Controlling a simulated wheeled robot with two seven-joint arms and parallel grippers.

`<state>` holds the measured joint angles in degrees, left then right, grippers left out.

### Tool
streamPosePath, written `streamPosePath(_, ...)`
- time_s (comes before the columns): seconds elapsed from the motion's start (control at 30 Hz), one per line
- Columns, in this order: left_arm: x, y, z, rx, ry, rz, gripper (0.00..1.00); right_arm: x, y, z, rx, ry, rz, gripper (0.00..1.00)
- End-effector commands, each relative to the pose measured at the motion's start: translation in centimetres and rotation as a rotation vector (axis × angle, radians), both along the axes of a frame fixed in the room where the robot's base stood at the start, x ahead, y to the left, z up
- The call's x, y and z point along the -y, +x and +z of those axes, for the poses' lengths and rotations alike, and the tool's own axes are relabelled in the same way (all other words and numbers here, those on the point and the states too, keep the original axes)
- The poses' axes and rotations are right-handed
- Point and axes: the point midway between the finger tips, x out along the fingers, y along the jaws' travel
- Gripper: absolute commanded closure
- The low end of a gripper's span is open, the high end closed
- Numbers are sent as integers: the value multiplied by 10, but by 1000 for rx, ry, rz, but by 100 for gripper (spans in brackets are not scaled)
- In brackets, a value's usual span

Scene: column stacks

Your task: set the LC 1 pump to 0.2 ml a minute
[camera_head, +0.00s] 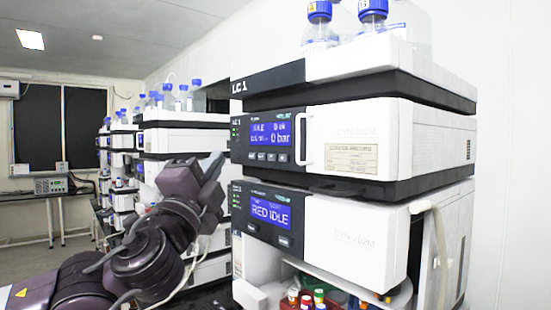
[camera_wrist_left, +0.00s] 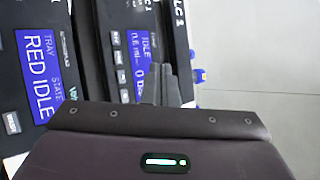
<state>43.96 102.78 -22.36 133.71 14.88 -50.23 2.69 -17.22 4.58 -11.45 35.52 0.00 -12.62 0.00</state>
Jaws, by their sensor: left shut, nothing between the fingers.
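The LC 1 stack (camera_head: 360,70) stands at the right in the head view. Its pump module (camera_head: 395,140) has a blue display (camera_head: 268,141) that reads IDLE and 0 bar; the flow line is small and looks like 0.6 ml in the left wrist view. A row of small buttons (camera_head: 265,157) lies below the display. My left gripper (camera_head: 215,166) is shut and empty, just left of the pump's front panel. In the left wrist view its fingertips (camera_wrist_left: 164,72) overlap the pump display's edge; I cannot tell whether they touch. My right gripper is not in view.
Below the pump, a tray module (camera_head: 350,235) shows RED IDLE, with coloured vials (camera_head: 305,298) underneath. Bottles with blue caps (camera_head: 320,25) stand on top. A white handle (camera_head: 302,140) sits beside the pump display. More stacks (camera_head: 185,130) stand behind my left arm.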

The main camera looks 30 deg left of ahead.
Motion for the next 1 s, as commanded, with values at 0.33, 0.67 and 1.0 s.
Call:
streamPosePath(0.33, 0, 2, 0, 1, -4, -3, 100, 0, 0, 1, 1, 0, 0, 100)
streamPosePath(0.67, 7, 20, 1, 4, -10, -7, 100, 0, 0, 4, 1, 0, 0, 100)
streamPosePath(1.0, 19, 50, 0, 3, -10, -4, 100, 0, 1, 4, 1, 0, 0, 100)
